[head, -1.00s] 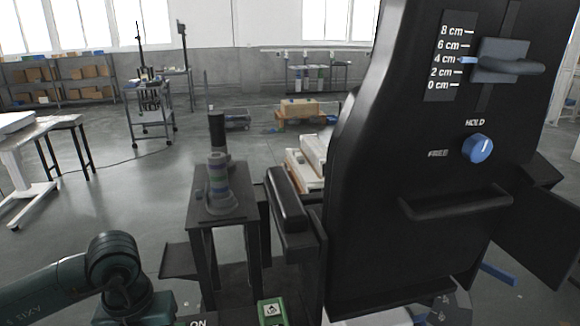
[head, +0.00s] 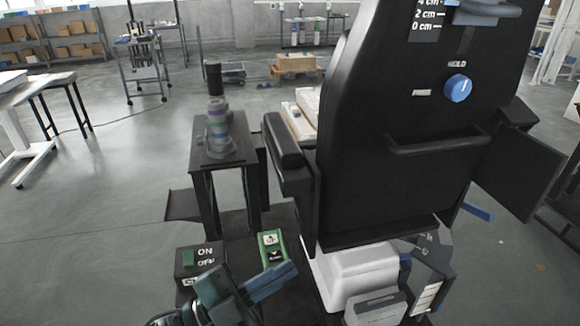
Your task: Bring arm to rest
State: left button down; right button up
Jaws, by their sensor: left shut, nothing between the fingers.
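My left gripper (head: 274,282) shows at the bottom of the head view, left of centre. Its blue-grey fingers are shut with nothing between them and point up and to the right. They are just below a green box (head: 270,249) with white labels, in front of the black seat-like column (head: 350,150); I cannot tell if they touch the box. Most of my left arm is below the picture edge. My right gripper is not in view.
A switch box (head: 200,256) marked ON and OFF stands left of the green box. The column bears a blue knob (head: 458,88) and a black bar handle (head: 440,144). A dark stand (head: 200,160) holds a ringed post (head: 217,125). Open floor (head: 100,230) lies left.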

pick_arm(q)
jog(key=w+a+f+n+t+y, duration=0.3)
jog(key=a+f+n+t+y, duration=0.4)
jog(key=f+n+y, duration=0.5)
jog(key=s+a+f+n+g+y, duration=0.4)
jog(key=s+f+n, duration=0.3)
jog(key=f, duration=0.6)
jog(key=shift+s+a+f+g, duration=0.3)
jog(key=shift+s+a+g, duration=0.45)
jog(key=shift+s, duration=0.45)
